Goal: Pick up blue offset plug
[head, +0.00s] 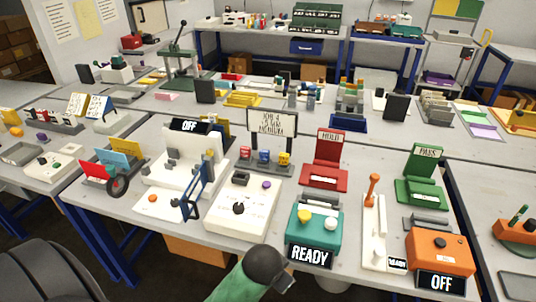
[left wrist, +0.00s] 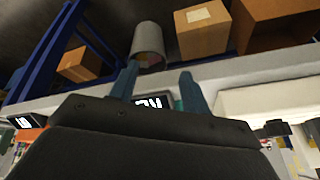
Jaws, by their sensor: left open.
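A rack (head: 262,168) in the middle of the table holds a red, a blue and a yellow piece side by side. The blue piece (head: 263,155) is the middle one; its exact shape is too small to tell. My left gripper (head: 286,284) is low at the table's front edge, just left of the READY sign, well in front of the rack. In the left wrist view my left gripper (left wrist: 158,86) has its two fingers apart with nothing between them. The blue piece does not show in that view. My right gripper is not in view.
The teal box (head: 314,237) with its READY sign (head: 310,256) stands beside my gripper. A white box (head: 241,205) with a dark knob lies between the front edge and the rack. A pen plotter (head: 186,172) stands left. An orange box (head: 440,252) is right.

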